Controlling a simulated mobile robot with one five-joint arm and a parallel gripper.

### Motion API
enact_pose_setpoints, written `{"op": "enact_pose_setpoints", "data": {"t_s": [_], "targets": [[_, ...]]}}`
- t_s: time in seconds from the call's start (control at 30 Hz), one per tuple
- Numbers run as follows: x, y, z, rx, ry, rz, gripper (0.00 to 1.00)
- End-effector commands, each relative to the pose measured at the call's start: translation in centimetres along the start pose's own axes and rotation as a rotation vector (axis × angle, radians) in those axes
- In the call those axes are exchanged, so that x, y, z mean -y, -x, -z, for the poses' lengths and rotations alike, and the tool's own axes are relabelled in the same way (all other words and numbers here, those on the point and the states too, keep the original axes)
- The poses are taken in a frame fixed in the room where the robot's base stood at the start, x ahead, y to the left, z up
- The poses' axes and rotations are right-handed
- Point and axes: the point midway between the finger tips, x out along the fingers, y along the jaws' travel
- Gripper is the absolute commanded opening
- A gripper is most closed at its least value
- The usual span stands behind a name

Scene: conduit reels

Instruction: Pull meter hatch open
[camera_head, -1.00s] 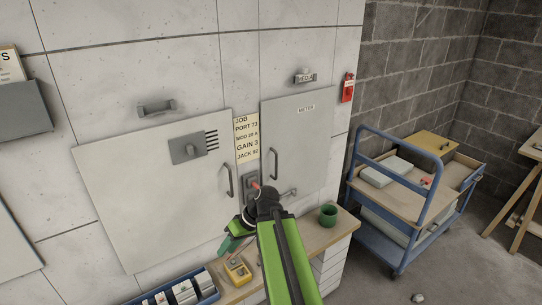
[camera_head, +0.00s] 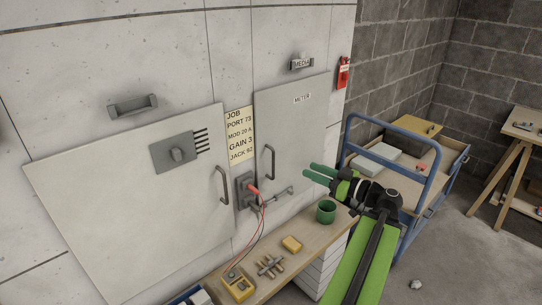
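The meter hatch (camera_head: 297,140) is a pale grey door with a "METER" label, flat against the wall at centre. Its dark bar handle (camera_head: 269,162) is upright near the door's left edge. My gripper (camera_head: 310,175) has two green fingers spread apart with nothing between them. It points left, in front of the hatch's lower right part, to the right of the handle and apart from it. My green arm (camera_head: 364,261) rises from the bottom right.
A bench (camera_head: 283,273) below the hatch holds a green cup (camera_head: 326,211), a yellow meter (camera_head: 239,286), a yellow block (camera_head: 291,244) and a metal fitting. A red plug (camera_head: 254,190) with leads sits left of the handle. A blue cart (camera_head: 401,153) stands right.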

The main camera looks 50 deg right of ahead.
Motion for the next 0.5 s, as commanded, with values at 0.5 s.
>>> {"op": "enact_pose_setpoints", "data": {"t_s": [0.5], "targets": [[0.6,-13.1,-0.1,0.002,-0.002,0.008,0.32]]}}
